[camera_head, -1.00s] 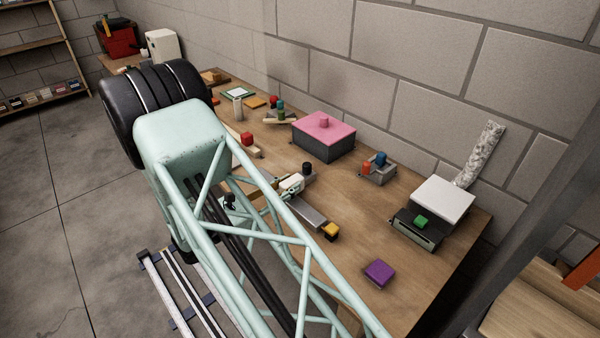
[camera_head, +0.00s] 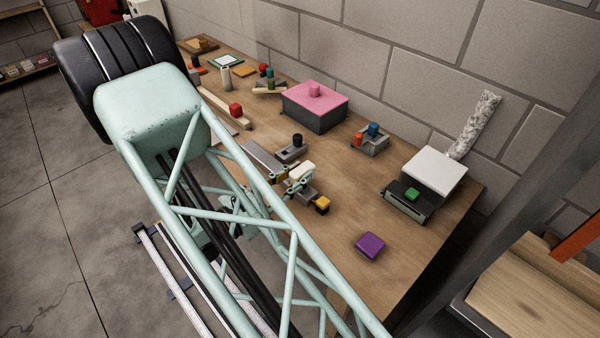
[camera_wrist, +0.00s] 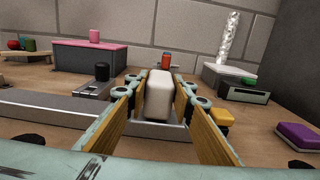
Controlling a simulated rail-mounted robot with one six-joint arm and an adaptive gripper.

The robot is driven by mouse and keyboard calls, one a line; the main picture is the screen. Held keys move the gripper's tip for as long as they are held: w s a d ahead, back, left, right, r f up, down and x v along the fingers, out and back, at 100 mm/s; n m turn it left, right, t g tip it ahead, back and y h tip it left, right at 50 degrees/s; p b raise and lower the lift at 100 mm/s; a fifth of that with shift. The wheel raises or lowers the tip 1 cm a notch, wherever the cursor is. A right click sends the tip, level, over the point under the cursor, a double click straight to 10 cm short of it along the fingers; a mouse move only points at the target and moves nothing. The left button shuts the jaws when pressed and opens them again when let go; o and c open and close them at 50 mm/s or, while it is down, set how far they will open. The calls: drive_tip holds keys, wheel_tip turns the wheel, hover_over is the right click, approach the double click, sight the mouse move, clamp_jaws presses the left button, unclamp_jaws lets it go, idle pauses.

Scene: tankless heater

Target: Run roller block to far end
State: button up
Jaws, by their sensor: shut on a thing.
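The roller block is a white rounded block (camera_head: 302,169) on a long grey metal rail (camera_head: 262,158) on the bench. It also shows upright in the middle of the wrist view (camera_wrist: 159,94). My gripper (camera_head: 297,182) is shut on the block, with one wood-coloured finger pad on each side of it in the wrist view (camera_wrist: 160,112). A yellow block (camera_head: 322,204) stands at the rail's right-hand end, a short way from my gripper. Bare rail shows to the left of the block. The block's underside is hidden.
A black knob on a grey base (camera_head: 292,150) stands close behind the rail. A pink-topped box (camera_head: 314,105), a holder with red and blue pegs (camera_head: 368,140) and a white-topped device (camera_head: 434,172) stand farther back. A purple block (camera_head: 370,246) lies at the front right.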

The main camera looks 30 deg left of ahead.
drive_tip(key=shift+d+f, duration=0.1)
drive_tip(key=shift+d, duration=0.1)
drive_tip(key=o, duration=1.2)
drive_tip(key=shift+d, duration=0.1)
drive_tip(key=shift+c, duration=0.2)
drive_tip(key=shift+s, duration=0.2)
drive_tip(key=shift+v, duration=5.85)
